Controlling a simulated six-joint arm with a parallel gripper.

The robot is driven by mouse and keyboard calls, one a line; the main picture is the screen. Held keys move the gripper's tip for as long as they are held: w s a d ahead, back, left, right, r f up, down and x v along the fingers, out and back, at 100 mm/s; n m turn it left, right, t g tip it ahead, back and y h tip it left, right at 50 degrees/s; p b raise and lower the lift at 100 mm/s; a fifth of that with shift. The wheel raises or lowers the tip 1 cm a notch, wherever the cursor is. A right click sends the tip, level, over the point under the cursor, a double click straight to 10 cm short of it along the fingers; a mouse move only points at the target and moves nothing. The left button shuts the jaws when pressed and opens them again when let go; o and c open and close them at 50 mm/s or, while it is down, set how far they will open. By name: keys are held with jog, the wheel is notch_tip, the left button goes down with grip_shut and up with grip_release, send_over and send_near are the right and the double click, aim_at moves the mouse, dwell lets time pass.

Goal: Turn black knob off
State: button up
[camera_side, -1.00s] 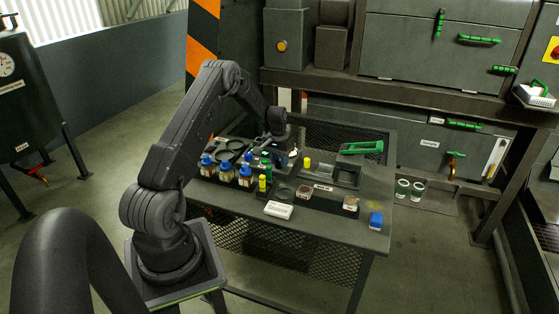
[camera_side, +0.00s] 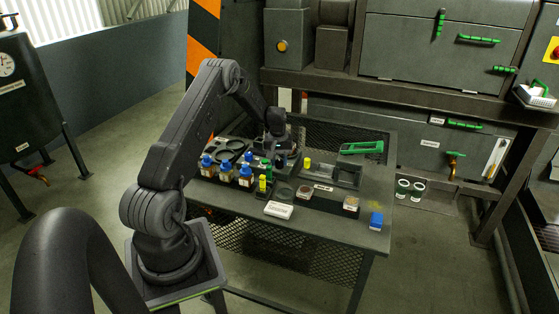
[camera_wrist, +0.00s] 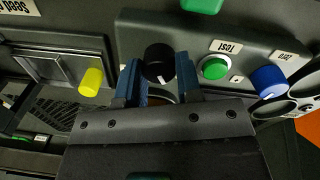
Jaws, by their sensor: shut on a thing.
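The black knob (camera_wrist: 159,62) shows in the wrist view as a dark round cap with a short white mark pointing down in the picture. My gripper (camera_wrist: 157,78) has one blue-grey finger on each side of the knob and is shut on it. In the side view my gripper (camera_side: 281,154) is low over the back part of the table, and the knob is too small and covered to make out there.
A green button (camera_wrist: 214,68) under a "TEST" label and a blue knob (camera_wrist: 268,82) sit to the right of the black knob. A yellow knob (camera_wrist: 91,82) is to the left. In the side view, several blue-capped bottles (camera_side: 226,170) stand left of my gripper, and a green handle (camera_side: 361,147) lies to the right.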

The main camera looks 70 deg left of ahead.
aim_at(277, 162)
jog(key=n, duration=0.6)
jog(key=shift+s, duration=0.1)
jog(key=shift+f, duration=0.1)
dwell(0.5)
jog(key=o, duration=0.9)
jog(key=shift+o, duration=0.2)
notch_tip(277, 162, up, 14)
jog(key=shift+s, duration=0.3)
